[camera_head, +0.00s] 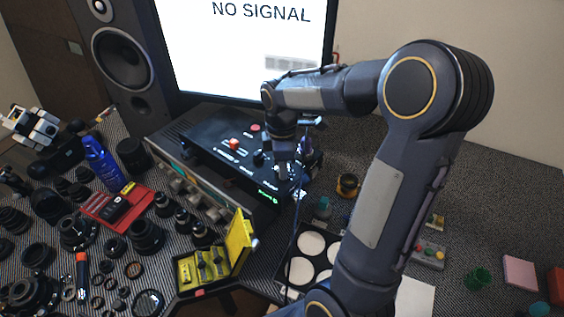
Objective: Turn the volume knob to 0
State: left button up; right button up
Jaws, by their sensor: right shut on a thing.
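A black control box (210,140) with a red button and dark knobs on its top lies on a grey rack unit below the monitor. My right gripper (284,176) points down at the right end of this box. It is shut on what seems to be the volume knob, which the fingers hide. The knob's pointer and scale cannot be read from here. Another dark knob (258,158) stands just left of the gripper. A small green light glows on the box's front edge. My left gripper is not in view.
A monitor (245,45) reading NO SIGNAL and a speaker (122,58) stand behind. Lenses and rings crowd the left of the table. An open yellow case (240,240) and a tray with white discs (300,271) lie in front. A pink pad (521,272) lies at right.

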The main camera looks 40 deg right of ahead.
jog(key=shift+w+r+n, duration=0.1)
jog(key=shift+n, duration=0.2)
jog(key=o, duration=1)
notch_tip(320, 180, up, 8)
jog(key=shift+f, duration=0.1)
dwell(0.5)
jog(key=s+a+f+m+t+y, duration=0.1)
jog(key=s+a+m+t+y, duration=0.1)
jog(key=s+a+m, duration=0.4)
jog(key=s+a+f+m+t+y, duration=0.1)
jog(key=s+a+m+t, duration=0.2)
jog(key=s+a+m, duration=0.3)
jog(key=s+m, duration=0.2)
jog(key=s, duration=0.2)
jog(key=shift+s+a+f+t+y, duration=0.2)
jog(key=shift+s+a+t+y, duration=0.1)
jog(key=shift+s+a+y, duration=0.1)
